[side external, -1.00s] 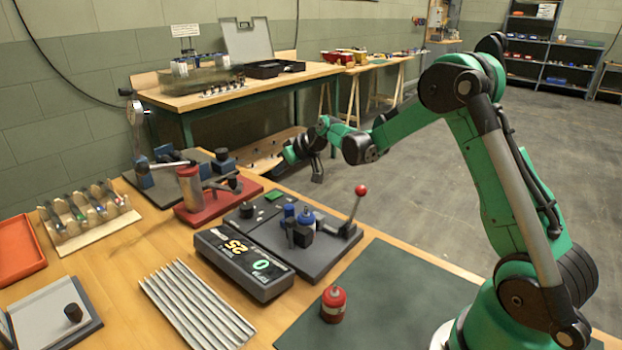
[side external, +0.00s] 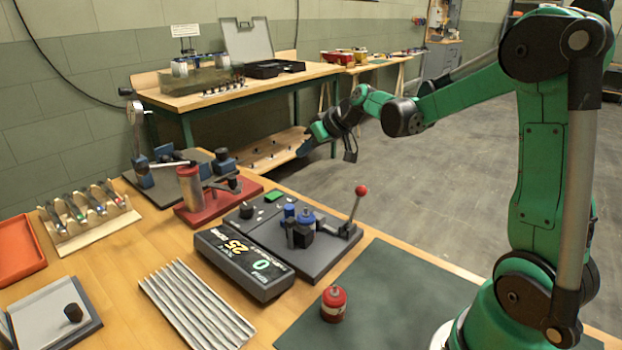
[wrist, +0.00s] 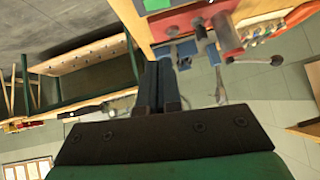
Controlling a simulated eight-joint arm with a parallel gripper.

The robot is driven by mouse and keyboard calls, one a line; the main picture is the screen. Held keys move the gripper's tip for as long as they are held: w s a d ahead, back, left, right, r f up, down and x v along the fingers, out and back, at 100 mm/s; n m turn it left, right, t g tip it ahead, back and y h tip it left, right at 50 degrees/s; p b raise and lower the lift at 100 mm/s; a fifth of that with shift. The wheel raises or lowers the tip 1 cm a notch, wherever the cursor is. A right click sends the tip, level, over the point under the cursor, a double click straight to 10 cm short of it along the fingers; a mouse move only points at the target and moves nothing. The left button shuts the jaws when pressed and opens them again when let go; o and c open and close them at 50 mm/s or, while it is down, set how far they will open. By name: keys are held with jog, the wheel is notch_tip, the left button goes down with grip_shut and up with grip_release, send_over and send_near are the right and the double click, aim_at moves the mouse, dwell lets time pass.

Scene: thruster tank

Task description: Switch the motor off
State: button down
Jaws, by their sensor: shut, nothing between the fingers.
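A dark base plate (side external: 325,256) on the wooden bench carries a small blue and black motor-like unit (side external: 303,228), a green button (side external: 272,196), a black knob (side external: 246,210) and a lever with a red ball (side external: 361,190). I cannot tell which control is the motor's switch. A grey display box (side external: 243,263) in front reads 25 and 0. My gripper (side external: 303,150) is in the air behind the plate, away from all its controls.
A red stand with a cylinder (side external: 192,190) and a grey fixture (side external: 150,180) stand to the left of the plate. A red canister (side external: 333,304) stands on the green mat (side external: 400,300). A back bench (side external: 235,95) lies beyond my gripper. The mat's right part is clear.

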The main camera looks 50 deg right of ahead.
jog(key=shift+a, duration=0.7)
send_over(267, 195)
jog(key=s+d, duration=0.1)
jog(key=s, duration=0.1)
jog(key=f, duration=0.6)
jog(key=shift+s+f, duration=0.2)
jog(key=shift+f, duration=0.2)
notch_tip(267, 195, down, 2)
jog(key=shift+a+f, duration=0.15)
jog(key=shift+f, duration=0.1)
jog(key=shift+a+f, duration=0.1)
jog(key=shift+f, duration=0.7)
